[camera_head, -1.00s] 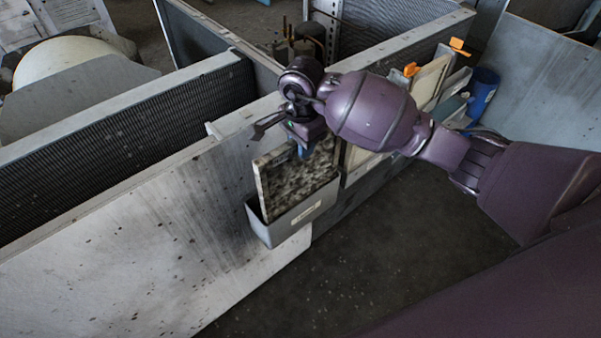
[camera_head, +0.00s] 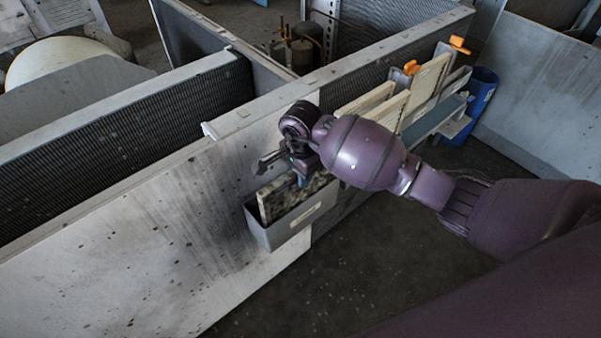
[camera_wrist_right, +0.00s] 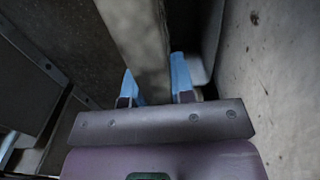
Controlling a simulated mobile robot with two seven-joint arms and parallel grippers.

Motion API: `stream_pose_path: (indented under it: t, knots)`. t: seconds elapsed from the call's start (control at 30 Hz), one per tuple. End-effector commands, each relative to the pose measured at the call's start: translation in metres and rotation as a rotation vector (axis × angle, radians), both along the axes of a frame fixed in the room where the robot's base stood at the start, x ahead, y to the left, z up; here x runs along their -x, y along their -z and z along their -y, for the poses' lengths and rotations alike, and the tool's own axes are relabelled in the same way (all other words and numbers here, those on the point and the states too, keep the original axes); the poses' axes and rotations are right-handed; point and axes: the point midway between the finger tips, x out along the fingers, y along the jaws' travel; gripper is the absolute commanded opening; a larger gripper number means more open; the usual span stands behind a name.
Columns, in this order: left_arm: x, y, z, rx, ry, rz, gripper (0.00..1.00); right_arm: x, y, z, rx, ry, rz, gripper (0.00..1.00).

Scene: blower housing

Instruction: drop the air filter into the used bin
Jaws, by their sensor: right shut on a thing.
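The air filter (camera_head: 278,202) is a dirty, speckled flat panel with a pale frame. Its lower part is inside the grey used bin (camera_head: 292,229), which hangs on the side of the panel wall; its upper part stands above the rim. My right gripper (camera_head: 303,180) is over the bin, shut on the filter's top edge. In the right wrist view, the blue fingertips (camera_wrist_right: 160,88) sit on both sides of the filter (camera_wrist_right: 140,40). Whether the filter touches the bin's bottom is hidden. My left gripper is not in view.
Cleaner pale panels (camera_head: 392,108) stand in holders along the wall to the right, with orange clips (camera_head: 411,67) near them. A blue bin (camera_head: 482,90) stands farther right. The wall's top edge (camera_head: 330,72) runs behind my gripper. The floor in front is clear.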

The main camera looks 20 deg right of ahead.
Motion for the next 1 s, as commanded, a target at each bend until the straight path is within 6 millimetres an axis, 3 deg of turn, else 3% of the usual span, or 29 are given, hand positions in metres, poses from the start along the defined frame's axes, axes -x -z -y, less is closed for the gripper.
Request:
stream_pose_path:
  t: [0.67, 0.7, 0.8, 0.87, 1.0]
  knots:
    - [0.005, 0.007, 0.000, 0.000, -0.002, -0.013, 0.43, 0.000, 0.011, 0.000, 0.000, 0.000, 0.000, 0.00]
    - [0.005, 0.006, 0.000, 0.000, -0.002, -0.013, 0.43, 0.000, 0.012, 0.000, 0.000, 0.000, 0.000, 0.26]
    - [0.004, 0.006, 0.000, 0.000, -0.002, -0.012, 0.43, 0.000, 0.011, 0.000, 0.000, 0.000, 0.000, 0.41]
    - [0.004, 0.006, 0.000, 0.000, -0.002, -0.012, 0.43, 0.000, 0.011, 0.000, 0.000, 0.000, -0.001, 0.49]
    - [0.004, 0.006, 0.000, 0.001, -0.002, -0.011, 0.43, 0.000, 0.011, 0.000, 0.000, 0.000, -0.001, 0.49]
